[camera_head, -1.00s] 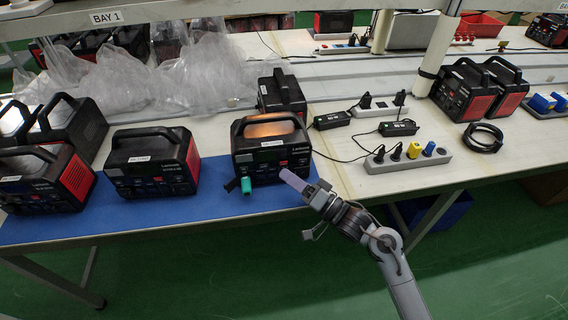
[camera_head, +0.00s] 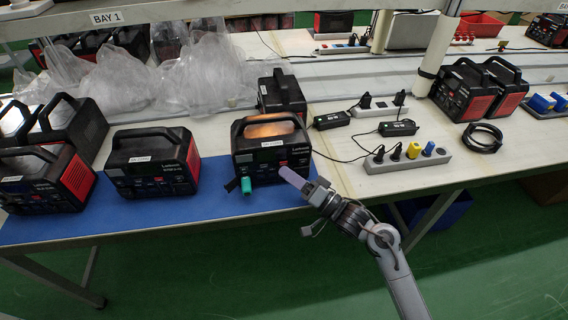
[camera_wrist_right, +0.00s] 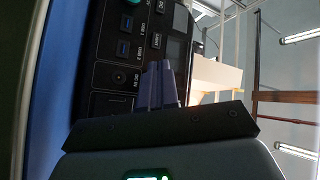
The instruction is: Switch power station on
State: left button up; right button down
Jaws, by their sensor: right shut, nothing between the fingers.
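A black and red power station (camera_head: 272,150) with a top handle stands at the right end of the blue mat (camera_head: 205,205). A green plug (camera_head: 246,186) is at the lower left of its front. My right gripper (camera_head: 287,175) has its purple-grey fingers together and empty at the lower front of this power station. In the right wrist view, the fingers (camera_wrist_right: 158,84) point at the front panel (camera_wrist_right: 125,50), which shows ports, small buttons and a dark screen. Whether the fingertips touch the panel cannot be told. My left gripper is not in view.
Another power station (camera_head: 150,163) stands left on the mat, with more (camera_head: 45,180) at the far left. One more (camera_head: 281,92) stands behind. A grey power strip (camera_head: 405,160) and black adapters (camera_head: 397,128) lie to the right. Plastic bags (camera_head: 205,75) cover the back.

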jog(key=shift+w, duration=0.4)
dwell(0.4)
jog(key=shift+s, duration=0.1)
jog(key=shift+s+r+p, duration=0.15)
jog(key=shift+s+p, duration=0.25)
jog(key=shift+p, duration=0.45)
jog(key=shift+s+d+p, duration=0.1)
jog(key=shift+s+p, duration=0.2)
jog(key=shift+s, duration=0.1)
